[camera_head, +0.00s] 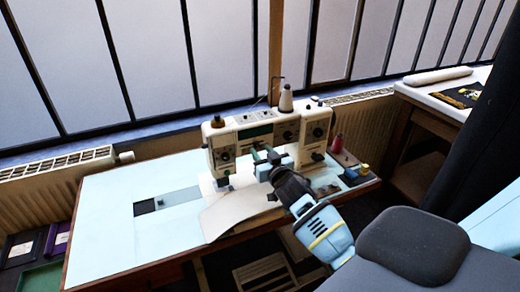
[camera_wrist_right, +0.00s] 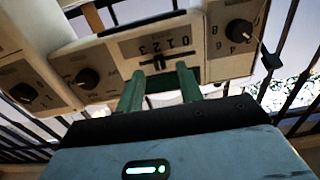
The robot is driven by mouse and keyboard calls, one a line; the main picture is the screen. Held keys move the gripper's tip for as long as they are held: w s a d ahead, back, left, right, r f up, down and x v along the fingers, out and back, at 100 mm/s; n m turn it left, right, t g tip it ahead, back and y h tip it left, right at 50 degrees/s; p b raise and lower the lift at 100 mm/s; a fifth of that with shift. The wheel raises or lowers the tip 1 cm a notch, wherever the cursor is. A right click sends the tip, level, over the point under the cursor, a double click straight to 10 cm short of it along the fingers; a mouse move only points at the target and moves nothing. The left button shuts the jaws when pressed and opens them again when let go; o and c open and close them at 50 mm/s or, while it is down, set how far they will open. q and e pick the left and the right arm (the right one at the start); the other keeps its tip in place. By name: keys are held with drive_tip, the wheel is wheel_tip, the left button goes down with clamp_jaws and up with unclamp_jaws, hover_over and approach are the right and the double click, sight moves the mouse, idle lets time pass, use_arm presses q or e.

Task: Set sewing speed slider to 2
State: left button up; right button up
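The cream sewing machine (camera_head: 232,140) stands on the light blue table in the head view. The right wrist view shows its front panel, with the dark speed slider (camera_wrist_right: 159,62) in a horizontal slot under a short printed number scale (camera_wrist_right: 163,44). The slider knob is near the middle of the slot; the exact number it points to is hard to read. My right gripper (camera_head: 264,156) is at the machine's front. In the wrist view its two green fingers (camera_wrist_right: 159,80) are apart, with the knob between or just beyond their tips. Contact cannot be told. My left gripper is not in view.
Round dials (camera_wrist_right: 87,79) sit left of the slider, and another dial (camera_wrist_right: 239,31) sits to the right. A red thread spool (camera_head: 337,145) and small items stand at the right of the table (camera_head: 110,225). The table's left part is mostly clear.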

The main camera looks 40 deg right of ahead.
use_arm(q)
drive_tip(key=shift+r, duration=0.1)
use_arm(e)
drive_tip(key=v, duration=0.5)
drive_tip(key=shift+s, duration=0.25)
